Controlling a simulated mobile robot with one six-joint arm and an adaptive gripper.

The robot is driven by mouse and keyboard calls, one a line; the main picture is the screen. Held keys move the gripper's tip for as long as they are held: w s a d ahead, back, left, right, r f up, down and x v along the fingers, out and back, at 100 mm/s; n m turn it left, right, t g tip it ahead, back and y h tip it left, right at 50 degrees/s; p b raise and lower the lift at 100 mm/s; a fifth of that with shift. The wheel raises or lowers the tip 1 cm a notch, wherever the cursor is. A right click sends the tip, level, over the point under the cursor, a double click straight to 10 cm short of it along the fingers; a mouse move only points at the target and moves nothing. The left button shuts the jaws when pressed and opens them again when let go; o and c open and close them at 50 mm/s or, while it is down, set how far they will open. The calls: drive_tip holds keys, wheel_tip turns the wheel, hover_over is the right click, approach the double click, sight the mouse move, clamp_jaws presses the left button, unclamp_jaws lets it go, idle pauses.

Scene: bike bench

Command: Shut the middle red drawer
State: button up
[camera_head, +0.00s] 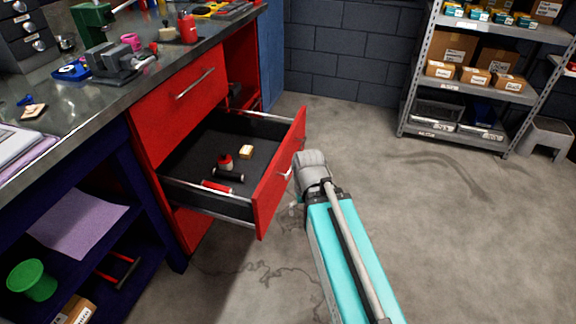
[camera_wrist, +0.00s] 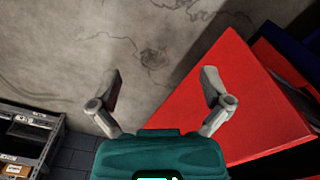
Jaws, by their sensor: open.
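The middle red drawer (camera_head: 268,200) is pulled far out of the red cabinet. Its dark tray (camera_head: 205,150) shows, with a small red-capped bottle, a tan block, a black cylinder and a red cylinder in it. A silver handle (camera_head: 287,173) is on its front face. My gripper (camera_head: 294,207) is just outside the drawer front, mostly hidden behind my wrist in the head view. In the wrist view my gripper (camera_wrist: 162,88) is open with nothing between its fingers. The red drawer front (camera_wrist: 245,100) lies by the right finger; I cannot tell whether they touch.
A closed red drawer (camera_head: 180,100) is above the open one. The metal bench top (camera_head: 110,100) holds a vise and tools. A grey shelf rack (camera_head: 470,90) and a stool (camera_head: 546,132) stand at the back right. The concrete floor (camera_head: 470,230) is clear.

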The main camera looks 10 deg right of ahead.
drive_tip(key=shift+w+f+b, duration=0.3)
drive_tip(key=c, duration=0.4)
drive_tip(key=w+f+m+y+b, duration=0.2)
drive_tip(key=w+m+b, duration=0.1)
drive_tip(key=w+f+m+y+b, duration=0.1)
drive_tip(key=w+f, duration=0.1)
drive_tip(key=shift+w+a+b, duration=0.15)
drive_tip(key=shift+b, duration=0.2)
clamp_jaws()
drive_tip(key=w+d+f+m+t+y+b, duration=0.1)
drive_tip(key=w+d+m+t+y+b, duration=0.1)
drive_tip(key=w+m+y+b, duration=0.45)
drive_tip(key=w+d+r+m+t+y+b, duration=0.1)
drive_tip(key=w+d+r+m+t+y, duration=0.2)
drive_tip(key=w+d+m, duration=0.3)
drive_tip(key=w+d+r+m+t+y+b, duration=0.2)
drive_tip(key=w+d+r+m, duration=0.4)
drive_tip(key=d, duration=0.4)
drive_tip(key=shift+w+r+m+t+y, duration=0.25)
drive_tip(key=shift+w+m+t+y, duration=0.25)
drive_tip(key=shift+m+t, duration=0.4)
drive_tip(key=shift+a, duration=0.1)
